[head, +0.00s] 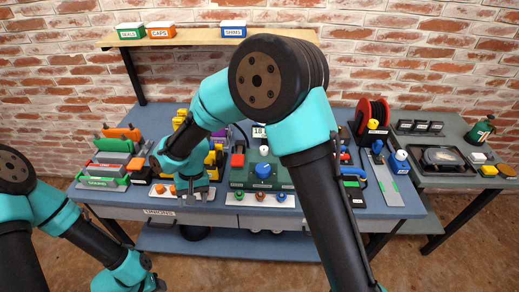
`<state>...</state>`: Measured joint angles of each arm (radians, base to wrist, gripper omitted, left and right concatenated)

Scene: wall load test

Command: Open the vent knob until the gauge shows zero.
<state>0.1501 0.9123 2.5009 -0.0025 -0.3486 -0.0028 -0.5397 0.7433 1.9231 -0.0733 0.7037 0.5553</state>
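A dark green panel (240,182) lies in the middle of the blue table. A blue round knob (263,170) sits on it, with a smaller white-topped part (264,150) behind. A small white display or label (258,131) stands at the panel's back; its reading is too small to be sure of, and I cannot tell if it is the gauge. Which knob is the vent is also unclear. My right gripper (191,193) points down left of the panel, over a white strip with orange fittings; its fingers are too small to judge. My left arm is low at the left, its fingertips not visible.
Grey, orange and green blocks (108,165) stand at the table's left. A cable reel (371,116) and blue-capped bottle (399,162) are at the right. A shelf (185,41) with bins hangs behind. My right arm covers much of the middle.

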